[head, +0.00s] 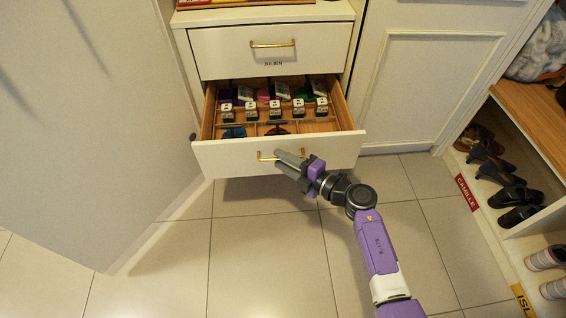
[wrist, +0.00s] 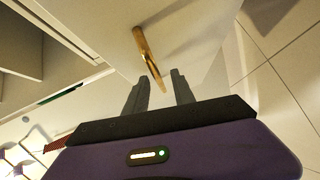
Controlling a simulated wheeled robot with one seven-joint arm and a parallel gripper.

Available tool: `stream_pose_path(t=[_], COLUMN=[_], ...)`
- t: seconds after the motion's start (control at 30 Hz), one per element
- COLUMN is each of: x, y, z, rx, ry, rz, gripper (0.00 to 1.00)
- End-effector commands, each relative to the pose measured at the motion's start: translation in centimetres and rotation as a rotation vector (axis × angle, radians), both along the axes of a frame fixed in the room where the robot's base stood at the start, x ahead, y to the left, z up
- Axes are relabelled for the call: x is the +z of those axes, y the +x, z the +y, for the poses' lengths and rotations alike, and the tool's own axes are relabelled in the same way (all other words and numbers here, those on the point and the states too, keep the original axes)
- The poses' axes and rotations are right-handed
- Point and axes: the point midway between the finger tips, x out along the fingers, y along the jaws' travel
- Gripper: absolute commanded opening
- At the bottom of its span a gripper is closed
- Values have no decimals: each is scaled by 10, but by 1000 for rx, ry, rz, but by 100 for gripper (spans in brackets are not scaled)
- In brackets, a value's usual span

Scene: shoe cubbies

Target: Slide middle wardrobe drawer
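The middle drawer (head: 235,155) of the white wardrobe is pulled out, and its wooden inside shows. Its brass handle (head: 266,156) is on the front panel, and it also shows in the wrist view (wrist: 147,52). My gripper (head: 281,158) is at the drawer front, by the right part of the handle. In the wrist view its two fingers (wrist: 160,90) are apart, with the near end of the handle in line with the gap between them. I cannot tell whether a finger touches the handle or panel. The gripper hides part of the handle in the head view.
A shut drawer (head: 230,54) labelled JULIEN sits above. The open drawer holds several small labelled items (head: 276,108) and dividers. A large pale panel (head: 80,120) stands at left. A shoe cubby (head: 540,130) is at right. The tiled floor (head: 265,250) in front is clear.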

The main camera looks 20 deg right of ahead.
Motion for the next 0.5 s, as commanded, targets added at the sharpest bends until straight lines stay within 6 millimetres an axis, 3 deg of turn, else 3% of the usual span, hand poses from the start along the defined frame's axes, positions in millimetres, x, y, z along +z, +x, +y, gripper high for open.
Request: stream_pose_path(t=[0.23, 0.4, 0.5], x=[0, 0, 0], y=[1, 1, 1], z=[1, 0, 0], rx=[0, 0, 0], ry=[0, 0, 0], rz=[0, 0, 0], gripper=[31, 0, 0])
